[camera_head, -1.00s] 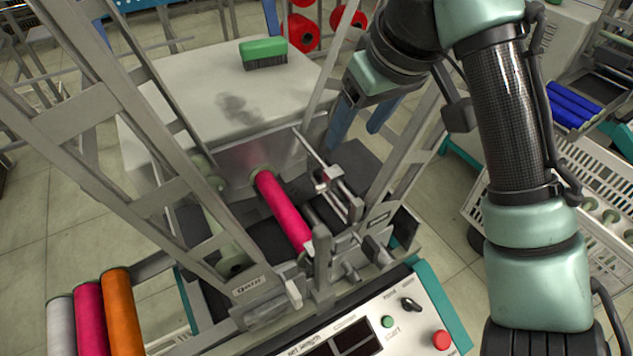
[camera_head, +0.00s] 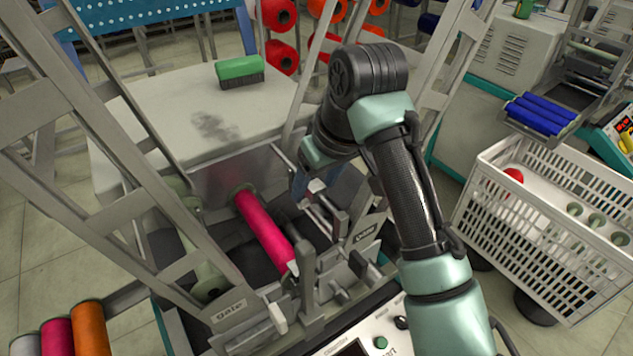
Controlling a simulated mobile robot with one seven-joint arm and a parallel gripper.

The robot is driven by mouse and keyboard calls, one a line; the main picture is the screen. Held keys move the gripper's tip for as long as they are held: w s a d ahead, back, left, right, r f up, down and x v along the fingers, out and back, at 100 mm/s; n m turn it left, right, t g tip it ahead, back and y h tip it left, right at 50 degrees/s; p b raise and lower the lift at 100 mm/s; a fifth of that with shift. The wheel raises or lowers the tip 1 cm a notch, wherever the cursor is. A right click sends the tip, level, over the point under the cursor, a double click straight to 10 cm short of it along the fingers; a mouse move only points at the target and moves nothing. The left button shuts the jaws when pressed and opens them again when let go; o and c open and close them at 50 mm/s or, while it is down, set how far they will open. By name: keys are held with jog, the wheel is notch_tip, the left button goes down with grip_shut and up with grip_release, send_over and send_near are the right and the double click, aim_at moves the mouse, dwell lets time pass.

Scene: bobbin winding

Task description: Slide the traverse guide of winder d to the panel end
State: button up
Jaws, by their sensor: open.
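The winder in front holds a magenta bobbin (camera_head: 265,228) lying lengthwise in its frame. Beside the bobbin, on its right, are a thin rod and the small metal traverse guide parts (camera_head: 322,213), partly hidden by my gripper. My gripper (camera_head: 308,190), with blue fingers, reaches down at the far part of the guide. The fingers look apart; I cannot tell whether they touch or straddle the guide. The control panel (camera_head: 378,327) is at the near end of the winder, partly hidden by my arm.
Slanted grey frame bars (camera_head: 130,120) rise on both sides of the bobbin. A green brush (camera_head: 240,70) lies on the grey top behind it. A white crate (camera_head: 540,235) stands at right. Coloured spools (camera_head: 90,328) are at lower left.

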grip_shut()
dwell(0.3)
dwell(1.1)
